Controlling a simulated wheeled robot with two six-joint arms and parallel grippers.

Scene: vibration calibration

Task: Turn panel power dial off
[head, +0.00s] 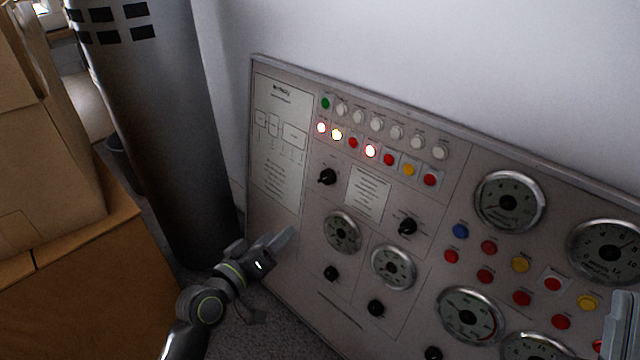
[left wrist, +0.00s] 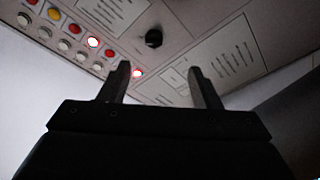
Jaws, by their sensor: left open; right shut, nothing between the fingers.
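The grey control panel (head: 300,215) leans across the head view and carries several black dials. The upper left dial (head: 327,177) sits below the lit lamps; a black dial also shows in the left wrist view (left wrist: 153,38), just beyond the fingertips. Another dial (head: 407,227) is to its right, with more lower down. The labels are too small to read, so I cannot tell which is the power dial. My left gripper (head: 284,240) is open and empty, near the panel's lower left part; its fingers (left wrist: 160,82) touch no dial. My right gripper (head: 618,325) shows partly at the right edge, shut and empty.
Lamps, some lit (head: 370,151), and round gauges (head: 509,202) cover the panel. A dark grey cylinder (head: 150,130) stands left of the panel. Cardboard boxes (head: 60,270) are stacked at the far left. Only a narrow strip of floor shows between boxes and panel.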

